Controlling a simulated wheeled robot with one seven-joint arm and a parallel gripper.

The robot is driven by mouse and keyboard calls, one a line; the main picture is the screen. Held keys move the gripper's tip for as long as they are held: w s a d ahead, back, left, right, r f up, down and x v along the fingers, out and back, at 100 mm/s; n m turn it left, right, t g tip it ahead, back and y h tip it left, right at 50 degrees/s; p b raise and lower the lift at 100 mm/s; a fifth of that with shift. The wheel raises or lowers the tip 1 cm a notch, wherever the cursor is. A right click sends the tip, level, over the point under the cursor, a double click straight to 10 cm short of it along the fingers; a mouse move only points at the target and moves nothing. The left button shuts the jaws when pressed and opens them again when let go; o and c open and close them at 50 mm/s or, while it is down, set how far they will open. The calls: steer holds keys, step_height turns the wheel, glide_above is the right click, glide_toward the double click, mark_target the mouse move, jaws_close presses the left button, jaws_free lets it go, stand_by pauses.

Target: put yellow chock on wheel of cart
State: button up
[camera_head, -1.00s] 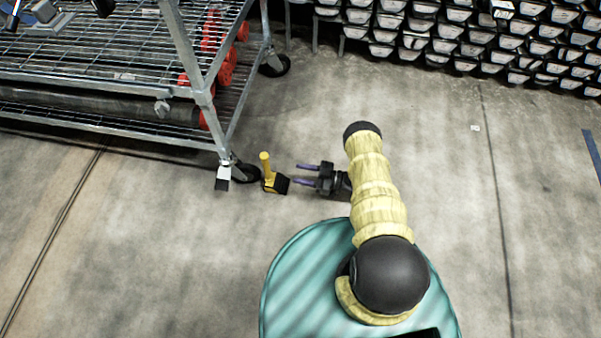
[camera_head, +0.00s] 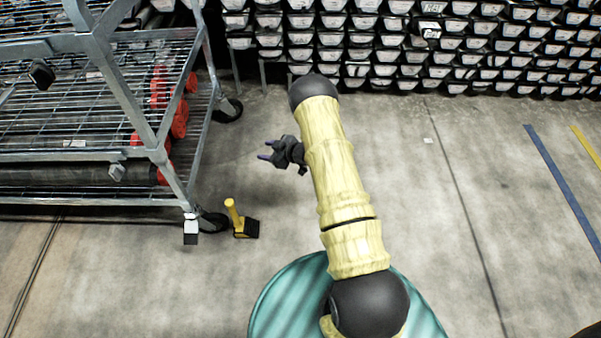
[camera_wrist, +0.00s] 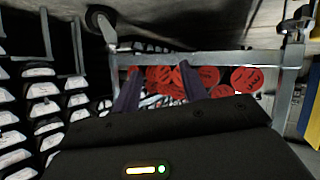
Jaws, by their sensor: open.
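The yellow chock (camera_head: 241,222) stands on the concrete floor with its handle up, close to the right side of the cart's front caster wheel (camera_head: 213,222). I cannot tell if it touches the wheel. The wire-shelf cart (camera_head: 165,150) stands at the left. My gripper (camera_head: 266,150) is open and empty, raised above and beyond the chock, to the right of the cart, fingers pointing left. In the wrist view my gripper's two fingers (camera_wrist: 160,92) are spread apart, facing the cart's end frame (camera_wrist: 215,62). The chock is not clearly seen in the wrist view.
Red-ended core tubes (camera_head: 178,105) lie on the cart's shelves. A rear caster (camera_head: 228,109) is farther back. Stacked core trays (camera_head: 400,50) line the back wall. A blue floor line (camera_head: 565,185) runs at the right. The floor between is clear.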

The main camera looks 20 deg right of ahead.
steer(key=s+d+r+m+g+h, duration=0.1)
steer(key=s+d+r+m+h, duration=0.2)
steer(key=r, duration=0.6)
steer(key=s+d+r+m+h, duration=0.1)
steer(key=s+r+m+h, duration=0.2)
steer(key=r, duration=0.6)
steer(key=s+a+r+m+g, duration=0.1)
steer(key=s+r+g, duration=0.1)
steer(key=s, duration=0.6)
steer(key=s+a+r+m+g+h, duration=0.1)
steer(key=s+r, duration=0.3)
steer(key=s, duration=0.5)
steer(key=s+a+r+m+g+h, duration=0.1)
steer(key=s+r+m+g, duration=0.1)
steer(key=s, duration=0.7)
steer(key=shift+a+r+g, duration=0.35)
steer(key=shift+r+g, duration=0.35)
steer(key=shift+r, duration=0.05)
steer(key=w+p+v, duration=0.3)
steer(key=p+v, duration=1)
steer(key=shift+r, duration=0.35)
